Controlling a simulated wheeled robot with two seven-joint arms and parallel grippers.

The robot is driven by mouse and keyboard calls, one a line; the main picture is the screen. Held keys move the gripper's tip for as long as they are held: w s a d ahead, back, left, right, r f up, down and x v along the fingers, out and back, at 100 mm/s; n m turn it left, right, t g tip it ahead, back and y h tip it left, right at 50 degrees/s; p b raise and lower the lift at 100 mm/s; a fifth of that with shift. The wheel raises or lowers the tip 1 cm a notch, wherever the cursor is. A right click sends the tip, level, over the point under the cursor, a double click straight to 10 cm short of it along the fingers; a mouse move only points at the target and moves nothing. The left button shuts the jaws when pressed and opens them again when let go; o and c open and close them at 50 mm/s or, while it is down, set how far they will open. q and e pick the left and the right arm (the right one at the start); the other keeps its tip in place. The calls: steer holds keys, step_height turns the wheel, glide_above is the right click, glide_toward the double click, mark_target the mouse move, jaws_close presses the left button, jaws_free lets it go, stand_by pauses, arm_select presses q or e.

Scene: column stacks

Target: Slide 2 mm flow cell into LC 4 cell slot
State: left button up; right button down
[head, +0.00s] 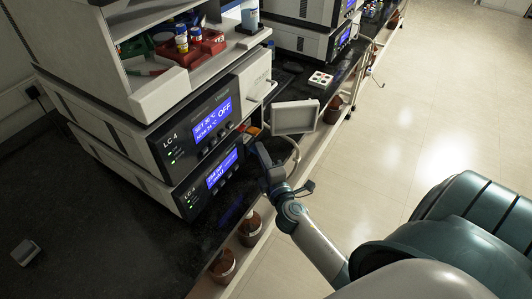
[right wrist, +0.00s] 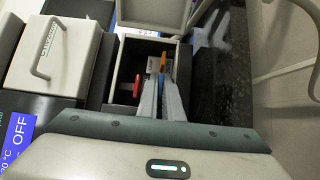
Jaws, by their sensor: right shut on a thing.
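My right gripper (head: 262,150) is at the right front corner of the lower LC 4 module (head: 208,180), beside its open compartment. In the right wrist view its fingers (right wrist: 161,88) point into the dark open compartment (right wrist: 126,60) and are shut on a thin piece, apparently the flow cell, of which little shows. A blue bit (right wrist: 162,84) shows between the fingers. An orange part (right wrist: 163,61) is just beyond the tips, and a red part (right wrist: 137,87) is to their left. I cannot tell whether the piece is in the slot. My left gripper is not in view.
An open pale door panel (head: 295,117) stands right of the stack. The upper LC 4 module (head: 196,127) carries a tray compartment with red racks (head: 203,47). A small grey object (head: 25,252) lies on the dark bench. Brown bottles (head: 249,229) stand on the ledge below the bench.

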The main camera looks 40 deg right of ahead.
mark_target(250, 152)
steer(key=shift+w+a, duration=0.35)
steer(key=shift+w, duration=0.45)
steer(key=shift+w+a, duration=0.3)
steer(key=shift+w, duration=0.5)
steer(key=shift+w+a, duration=0.35)
steer(key=shift+w, duration=0.45)
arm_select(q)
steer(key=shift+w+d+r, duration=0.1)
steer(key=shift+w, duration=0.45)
arm_select(e)
steer(key=shift+f, duration=0.15)
steer(key=c, duration=1.8)
jaws_free()
steer(key=shift+c, duration=0.2)
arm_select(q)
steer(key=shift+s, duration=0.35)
arm_select(e)
steer(key=shift+s, duration=0.1)
